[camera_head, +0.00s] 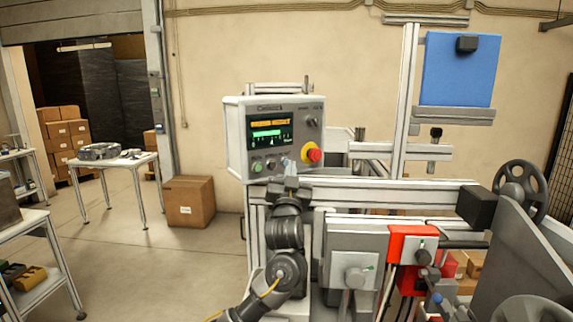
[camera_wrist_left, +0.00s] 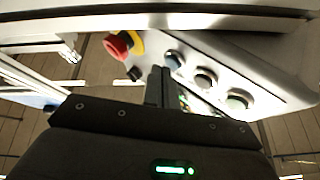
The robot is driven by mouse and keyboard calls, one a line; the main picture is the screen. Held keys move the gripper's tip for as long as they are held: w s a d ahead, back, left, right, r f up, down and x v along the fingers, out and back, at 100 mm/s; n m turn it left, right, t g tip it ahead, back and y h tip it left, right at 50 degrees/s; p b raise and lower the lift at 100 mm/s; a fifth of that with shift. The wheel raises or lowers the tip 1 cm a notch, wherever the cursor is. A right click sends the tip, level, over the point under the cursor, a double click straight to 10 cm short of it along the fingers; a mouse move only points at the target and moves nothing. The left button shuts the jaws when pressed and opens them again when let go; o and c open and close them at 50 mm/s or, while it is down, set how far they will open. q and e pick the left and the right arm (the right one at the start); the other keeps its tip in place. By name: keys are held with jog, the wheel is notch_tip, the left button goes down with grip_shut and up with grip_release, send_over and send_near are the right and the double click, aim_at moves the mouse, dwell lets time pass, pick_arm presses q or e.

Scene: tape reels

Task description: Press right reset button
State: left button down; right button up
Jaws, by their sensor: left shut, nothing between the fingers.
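A grey control box (camera_head: 236,140) has a lit screen (camera_head: 270,130) and a row of small round buttons below it. The rightmost of these is bluish (camera_head: 285,160) and sits left of a red stop button (camera_head: 313,154) on a yellow base. In the left wrist view the blue button (camera_wrist_left: 174,60) lies between the red stop (camera_wrist_left: 118,45) and two other buttons (camera_wrist_left: 205,78). My left gripper (camera_head: 291,169) is shut and empty, its tips just below and close to the blue button. I cannot tell whether they touch it. My right gripper is not in view.
A metal frame with a horizontal rail (camera_head: 385,192) runs right of the box. A red-and-grey switch unit (camera_head: 412,243) and a black handwheel (camera_head: 520,190) are on the right. A cardboard box (camera_head: 189,203) stands on the floor at left, with open floor around it.

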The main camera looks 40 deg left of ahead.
pick_arm(q)
jog(key=shift+w+a, duration=0.1)
jog(key=shift+a, duration=0.25)
dwell(0.7)
dwell(0.4)
jog(key=shift+s+d+p, duration=0.2)
jog(key=shift+d+p, duration=0.15)
jog(key=shift+d, duration=0.4)
jog(key=d, duration=0.2)
jog(key=s+d, duration=0.1)
jog(key=d, duration=0.1)
jog(key=shift+s+d, duration=0.15)
jog(key=shift+d, duration=0.25)
dwell(0.6)
